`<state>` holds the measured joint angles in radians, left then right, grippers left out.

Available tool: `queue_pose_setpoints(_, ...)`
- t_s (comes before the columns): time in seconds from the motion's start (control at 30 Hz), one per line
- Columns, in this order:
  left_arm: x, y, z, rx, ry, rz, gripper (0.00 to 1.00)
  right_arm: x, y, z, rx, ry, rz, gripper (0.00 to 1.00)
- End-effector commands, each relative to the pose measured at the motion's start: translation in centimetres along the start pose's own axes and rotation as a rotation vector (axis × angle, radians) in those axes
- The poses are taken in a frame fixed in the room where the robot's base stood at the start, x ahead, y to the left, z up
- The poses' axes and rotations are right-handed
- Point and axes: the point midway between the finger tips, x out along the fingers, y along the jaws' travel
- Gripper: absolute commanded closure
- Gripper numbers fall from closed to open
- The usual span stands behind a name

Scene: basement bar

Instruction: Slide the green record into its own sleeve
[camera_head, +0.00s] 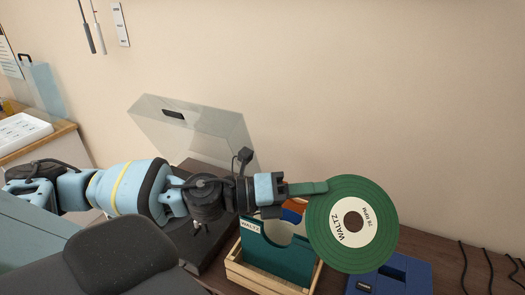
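The green record (378,245) has a cream label reading WALTZ, 78 RPM. My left gripper (316,188) comes in from the left and is shut on the record's upper left edge. The record hangs with its face toward the camera, in front of the wall. A teal-green sleeve (275,259) with a WALTZ tag and a rounded cut-out in its top edge stands in a wooden crate (262,281), below and left of the record. The record overlaps the crate's right side in the picture and looks outside the sleeve. My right gripper is not in view.
An orange sleeve (294,204) shows behind the teal one, partly hidden by my gripper. A blue box-like object (414,272) lies right of the crate. A record player with a raised clear lid (215,122) stands behind my arm. Black cables (488,262) lie at the far right.

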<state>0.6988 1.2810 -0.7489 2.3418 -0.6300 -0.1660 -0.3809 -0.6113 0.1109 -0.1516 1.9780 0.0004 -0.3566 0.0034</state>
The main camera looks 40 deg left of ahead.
Motion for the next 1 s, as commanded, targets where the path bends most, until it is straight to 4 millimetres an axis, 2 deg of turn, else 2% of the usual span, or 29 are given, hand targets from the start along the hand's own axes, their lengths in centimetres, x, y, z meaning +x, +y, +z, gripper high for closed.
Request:
queue_pose_setpoints(0.67, -0.5, -0.6, 0.8, 0.221, 0.229, -0.064, 1.0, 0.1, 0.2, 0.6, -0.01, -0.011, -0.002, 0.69)
queue_pose_setpoints(0.87, -1.2, -1.0, 1.7, 0.394, 0.358, -0.125, 1.0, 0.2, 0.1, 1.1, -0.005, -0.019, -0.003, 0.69)
queue_pose_setpoints(1.0, -2.2, -1.2, 2.7, 0.572, 0.467, -0.195, 1.0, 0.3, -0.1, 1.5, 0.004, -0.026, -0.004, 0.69)
